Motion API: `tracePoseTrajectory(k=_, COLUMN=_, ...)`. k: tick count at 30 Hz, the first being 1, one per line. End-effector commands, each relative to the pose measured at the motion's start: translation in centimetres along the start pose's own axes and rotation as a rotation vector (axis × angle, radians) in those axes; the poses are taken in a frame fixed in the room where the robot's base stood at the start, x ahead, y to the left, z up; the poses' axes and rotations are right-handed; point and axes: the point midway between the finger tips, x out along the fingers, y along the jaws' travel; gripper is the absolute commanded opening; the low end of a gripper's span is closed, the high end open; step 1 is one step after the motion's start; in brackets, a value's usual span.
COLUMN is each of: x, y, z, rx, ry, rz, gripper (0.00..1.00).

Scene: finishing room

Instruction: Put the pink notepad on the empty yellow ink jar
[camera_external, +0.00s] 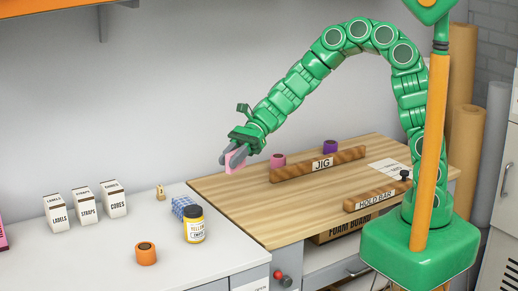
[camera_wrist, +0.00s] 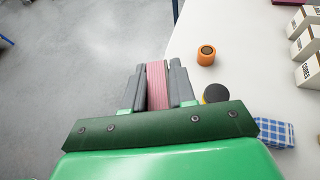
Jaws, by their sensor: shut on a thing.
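My gripper (camera_external: 234,158) is shut on the pink notepad (camera_external: 236,160) and holds it in the air above the left end of the wooden board. In the wrist view the notepad (camera_wrist: 157,86) shows as a pink striped block between the grey fingers. The yellow ink jar (camera_external: 194,226) stands upright on the white counter, below and left of my gripper, with a dark top.
An orange roll (camera_external: 146,254) and a blue checked thing (camera_external: 181,207) are near the jar. White boxes (camera_external: 87,206) stand further left, with a small wooden block (camera_external: 160,192) between. The wooden board (camera_external: 235,203) carries a JIG bar (camera_external: 318,165) and rolls.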

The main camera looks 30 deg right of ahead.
Motion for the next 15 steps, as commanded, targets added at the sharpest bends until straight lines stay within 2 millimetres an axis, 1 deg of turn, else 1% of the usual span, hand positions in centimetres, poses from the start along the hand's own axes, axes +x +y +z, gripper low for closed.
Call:
tracePoseTrajectory(k=3, x=-0.6, y=0.8, z=0.3, rx=-0.006, ry=0.001, rz=0.007, gripper=0.0)
tracePoseTrajectory(k=7, x=-0.5, y=0.8, z=0.2, rx=-0.008, ry=0.002, rz=0.012, gripper=0.0)
tracePoseTrajectory(k=11, x=0.5, y=-0.2, z=-0.2, rx=-0.005, ry=0.003, rz=0.016, gripper=0.0)
tracePoseTrajectory(k=15, x=1.7, y=-1.7, z=-0.4, rx=-0.008, ry=0.002, rz=0.014, gripper=0.0)
